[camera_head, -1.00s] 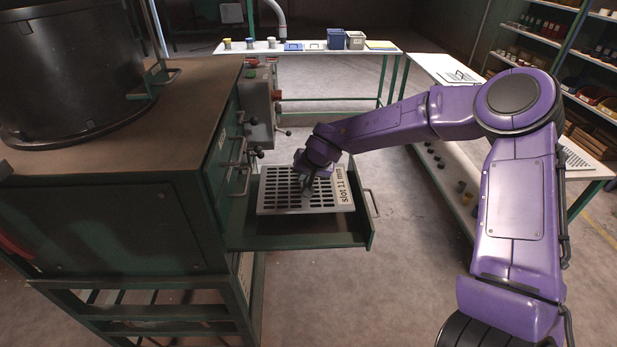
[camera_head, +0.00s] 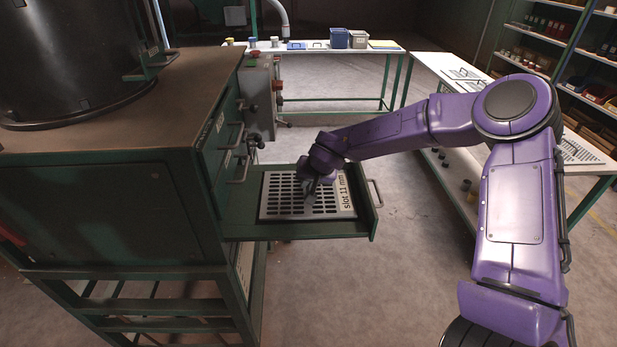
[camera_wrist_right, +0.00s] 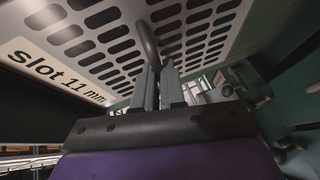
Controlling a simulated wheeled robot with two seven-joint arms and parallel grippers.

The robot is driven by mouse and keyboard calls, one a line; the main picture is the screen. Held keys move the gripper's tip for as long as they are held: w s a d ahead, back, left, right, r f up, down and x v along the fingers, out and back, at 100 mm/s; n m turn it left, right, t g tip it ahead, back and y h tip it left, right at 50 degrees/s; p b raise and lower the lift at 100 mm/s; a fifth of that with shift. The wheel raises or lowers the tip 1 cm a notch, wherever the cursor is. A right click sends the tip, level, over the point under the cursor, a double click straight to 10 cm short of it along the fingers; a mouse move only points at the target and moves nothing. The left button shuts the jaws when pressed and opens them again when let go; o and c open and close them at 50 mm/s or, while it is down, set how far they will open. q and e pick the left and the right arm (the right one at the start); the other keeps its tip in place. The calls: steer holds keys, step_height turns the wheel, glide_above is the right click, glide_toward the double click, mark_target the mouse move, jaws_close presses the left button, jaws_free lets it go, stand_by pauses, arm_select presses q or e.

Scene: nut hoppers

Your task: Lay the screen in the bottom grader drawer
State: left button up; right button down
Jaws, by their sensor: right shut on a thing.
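The screen (camera_head: 285,205) is a light grey slotted plate labelled "slot 11 mm". In the head view it lies low and about level inside the open bottom drawer (camera_head: 240,228) of the green grader. My right gripper (camera_head: 311,188) is above the screen, shut on its handle. In the right wrist view the two fingers (camera_wrist_right: 158,88) close on the dark curved handle (camera_wrist_right: 148,45), with the slotted plate (camera_wrist_right: 95,50) beyond. Whether the plate rests fully on the drawer floor is hard to tell. My left gripper is not in view.
The grader body (camera_head: 110,215) stands left of the drawer, with closed drawers above it and a control box (camera_head: 257,95) behind. A side table (camera_head: 448,160) with more screens stands at right. A back bench (camera_head: 330,52) holds several containers. Clear floor lies between.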

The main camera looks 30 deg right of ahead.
steer(key=shift+w+f, duration=0.15)
steer(key=c, duration=1.2)
jaws_free()
steer(key=shift+o, duration=0.4)
steer(key=p+v, duration=0.1)
steer(key=v, duration=0.9)
steer(key=shift+s+r, duration=0.2)
steer(key=shift+r, duration=0.05)
